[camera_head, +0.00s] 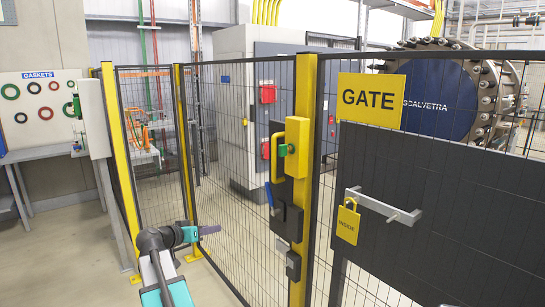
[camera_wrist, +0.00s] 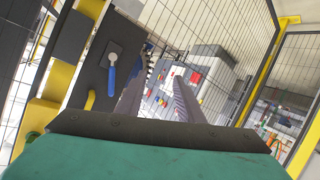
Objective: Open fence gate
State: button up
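The fence gate carries a yellow GATE sign (camera_head: 371,103), a dark panel and a grey bar handle (camera_head: 383,206). A yellow padlock-shaped tag (camera_head: 348,222) hangs from the bar.
Mesh fence panels (camera_head: 235,130) with yellow posts (camera_head: 116,150) stand behind and beside my arm. A gasket board (camera_head: 38,105) and grey bench (camera_head: 60,148) are at far left. Floor (camera_head: 60,250) at lower left is clear.

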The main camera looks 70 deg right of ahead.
jog(key=s+d+r+m+g+h, duration=0.1)
jog(key=s+r, duration=0.3)
jog(key=r, duration=0.4)
jog(key=s+d+r+m+g+h+p, duration=0.1)
jog(key=s+d+r+m, duration=0.2)
jog(key=r, duration=0.5)
jog(key=s+d+r+m+g+h, duration=0.1)
jog(key=s+d+r+m+g, duration=0.1)
jog(key=s+r, duration=0.3)
notch_tip(320, 180, up, 4)
jog(key=shift+s+d+f+p, duration=0.2)
jog(key=shift+d+p, duration=0.1)
jog(key=shift+d, duration=0.3)
jog(key=shift+d, duration=0.1)
jog(key=shift+p+x, duration=2.3)
jog(key=shift+x, duration=4.5)
